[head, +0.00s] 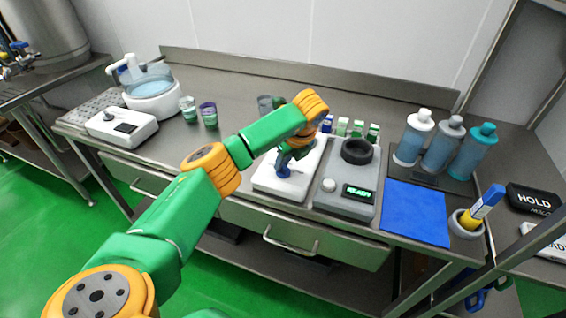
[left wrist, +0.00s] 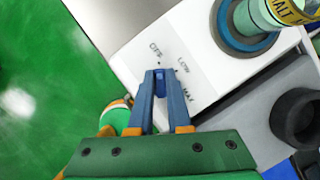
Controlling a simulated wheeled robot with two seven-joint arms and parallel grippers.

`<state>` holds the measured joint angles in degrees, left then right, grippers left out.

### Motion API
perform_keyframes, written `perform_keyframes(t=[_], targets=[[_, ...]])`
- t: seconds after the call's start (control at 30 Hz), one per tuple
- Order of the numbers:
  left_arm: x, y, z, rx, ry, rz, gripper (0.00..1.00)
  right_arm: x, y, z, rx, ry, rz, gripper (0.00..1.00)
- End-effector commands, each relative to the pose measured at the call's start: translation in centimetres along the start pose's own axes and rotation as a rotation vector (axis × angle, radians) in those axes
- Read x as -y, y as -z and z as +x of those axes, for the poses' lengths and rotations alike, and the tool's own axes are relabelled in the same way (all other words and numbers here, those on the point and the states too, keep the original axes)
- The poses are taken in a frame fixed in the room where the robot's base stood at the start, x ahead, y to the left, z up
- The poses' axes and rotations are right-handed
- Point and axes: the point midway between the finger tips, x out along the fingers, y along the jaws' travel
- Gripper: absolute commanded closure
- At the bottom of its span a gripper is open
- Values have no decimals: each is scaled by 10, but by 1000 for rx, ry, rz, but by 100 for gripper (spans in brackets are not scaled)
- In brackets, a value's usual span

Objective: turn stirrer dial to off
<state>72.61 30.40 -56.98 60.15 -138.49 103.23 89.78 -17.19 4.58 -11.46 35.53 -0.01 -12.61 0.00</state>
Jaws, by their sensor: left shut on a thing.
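The stirrer is a white box (head: 268,182) at the middle front of the steel bench. In the left wrist view its white top (left wrist: 185,25) carries the labels OFF, LOW and MAX around a small blue dial (left wrist: 160,83). My left gripper (left wrist: 159,76) is shut on the dial, its blue fingers on either side. In the head view my left gripper (head: 284,172) reaches down to the stirrer's front. The dial's pointer is hard to read between the fingers. A greenish vessel with a yellow label (left wrist: 288,10) stands on the stirrer's blue ring (left wrist: 236,38). My right gripper is out of view.
A grey device (head: 340,205) with a black ring and lit READY display stands just right of the stirrer. Further right are a blue mat (head: 415,212) and several bottles (head: 445,143). Cups and a water bath (head: 152,100) stand left. Small vials (head: 350,129) stand behind.

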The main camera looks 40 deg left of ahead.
Motion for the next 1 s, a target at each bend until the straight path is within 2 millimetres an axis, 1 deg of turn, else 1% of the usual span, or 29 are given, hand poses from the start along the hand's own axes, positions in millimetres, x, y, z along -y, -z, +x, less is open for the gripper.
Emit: perform_keyframes(t=[0.23,0.6,0.63,0.67,0.7,0.73,1.0], targets=[[0,0,0,1,-13,-33,100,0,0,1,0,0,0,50],[0,0,0,0,-14,-35,100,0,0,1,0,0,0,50],[0,0,0,0,-14,-35,78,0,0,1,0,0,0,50],[0,0,0,0,-14,-35,70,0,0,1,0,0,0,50],[0,0,0,0,-14,-35,60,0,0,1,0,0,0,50],[0,0,0,0,-14,-35,54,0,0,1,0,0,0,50],[0,0,0,0,-13,-34,54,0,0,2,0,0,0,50]])
